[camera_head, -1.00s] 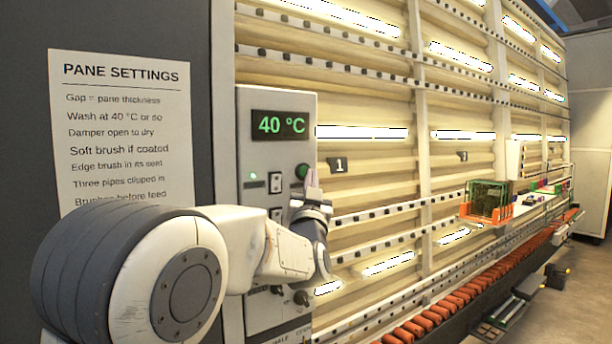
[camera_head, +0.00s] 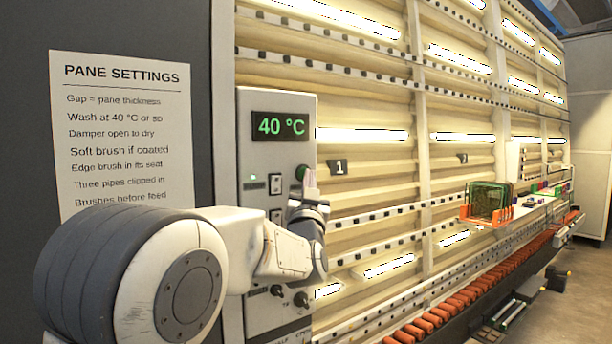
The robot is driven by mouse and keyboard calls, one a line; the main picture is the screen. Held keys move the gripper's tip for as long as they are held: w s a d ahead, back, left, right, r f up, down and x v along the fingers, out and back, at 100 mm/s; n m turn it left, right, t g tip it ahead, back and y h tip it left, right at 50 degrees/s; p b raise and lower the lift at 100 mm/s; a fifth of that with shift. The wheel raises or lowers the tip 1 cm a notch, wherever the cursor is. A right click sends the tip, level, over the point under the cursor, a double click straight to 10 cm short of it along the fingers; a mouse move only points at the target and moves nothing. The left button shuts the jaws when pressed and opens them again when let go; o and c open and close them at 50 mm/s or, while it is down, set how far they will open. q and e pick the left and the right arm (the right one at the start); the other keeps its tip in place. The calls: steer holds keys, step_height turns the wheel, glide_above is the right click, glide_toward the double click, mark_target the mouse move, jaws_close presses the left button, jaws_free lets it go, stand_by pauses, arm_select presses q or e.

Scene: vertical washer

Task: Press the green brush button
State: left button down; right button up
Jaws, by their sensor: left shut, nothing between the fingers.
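The control panel (camera_head: 290,110) is a grey upright box on the washer's left end, with a display (camera_head: 279,126) that reads 40 °C. The green button (camera_head: 301,172) is on its right side below the display, partly covered by my gripper. My left gripper (camera_head: 307,182) is shut and empty, pointing up at the panel with its tips at the button's lower edge. I cannot tell whether the tips touch the button. My right gripper is not in view.
Black switches (camera_head: 275,184) and a small green lamp sit left of the button, with knobs (camera_head: 301,299) lower down. A settings sheet (camera_head: 122,130) hangs at left. An orange crate (camera_head: 487,213) stands farther right along the roller conveyor (camera_head: 470,300).

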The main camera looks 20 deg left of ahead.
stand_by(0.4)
arm_select(q)
steer(key=shift+s+d+b, duration=0.45)
steer(key=shift+d+b, duration=0.05)
steer(key=shift+d, duration=0.05)
steer(key=s+d, duration=0.1)
steer(key=d, duration=0.1)
steer(key=s+d+b, duration=0.1)
steer(key=s+d, duration=0.1)
stand_by(0.5)
stand_by(0.6)
